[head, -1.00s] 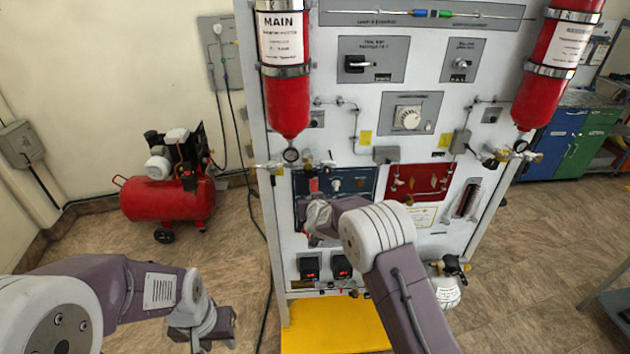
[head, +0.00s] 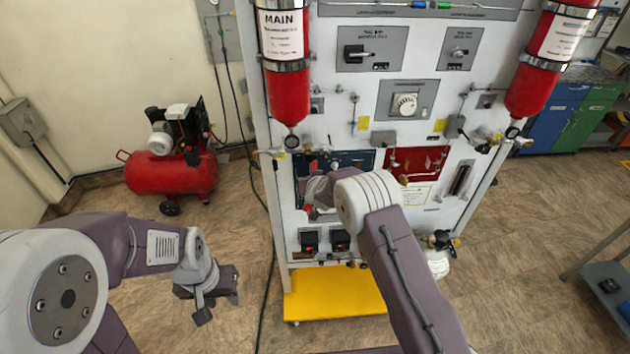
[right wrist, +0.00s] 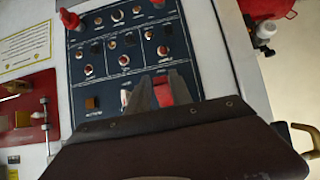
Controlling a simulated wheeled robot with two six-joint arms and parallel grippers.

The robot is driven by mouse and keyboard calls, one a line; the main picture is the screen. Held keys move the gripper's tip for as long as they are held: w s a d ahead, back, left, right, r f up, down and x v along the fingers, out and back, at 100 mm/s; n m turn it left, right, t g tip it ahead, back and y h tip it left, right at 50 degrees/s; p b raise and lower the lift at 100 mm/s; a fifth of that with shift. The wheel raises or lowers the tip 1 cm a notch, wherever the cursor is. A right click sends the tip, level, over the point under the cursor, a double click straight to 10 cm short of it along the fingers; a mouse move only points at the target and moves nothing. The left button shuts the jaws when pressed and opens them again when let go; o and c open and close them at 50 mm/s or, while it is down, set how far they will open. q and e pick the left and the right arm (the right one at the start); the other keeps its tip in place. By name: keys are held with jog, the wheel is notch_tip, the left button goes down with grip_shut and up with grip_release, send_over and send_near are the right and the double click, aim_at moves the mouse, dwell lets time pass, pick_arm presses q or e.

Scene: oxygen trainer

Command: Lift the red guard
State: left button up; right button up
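The red guard (right wrist: 163,92) is on the dark blue switch panel (right wrist: 135,50) in the right wrist view. My right gripper (right wrist: 160,80) is at the panel, its two grey fingers apart with the guard's red showing between them. I cannot tell whether they touch it. In the head view my right arm's wrist covers the left part of the blue panel (head: 355,158), and I cannot make out the guard there. My left gripper (head: 217,306) hangs empty over the floor, left of the trainer, its fingers apart.
A red panel (head: 415,162) is right of the blue panel. Red cylinders (head: 287,92) flank the trainer's front above. A yellow base plate (head: 335,292) juts out below. A red compressor (head: 172,170) stands at the left wall. Floor around my left gripper is clear.

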jog(key=shift+o, duration=0.8)
jog(key=b+v, duration=0.2)
jog(key=v, duration=0.7)
jog(key=shift+b, duration=0.4)
jog(key=shift+d+f, duration=0.1)
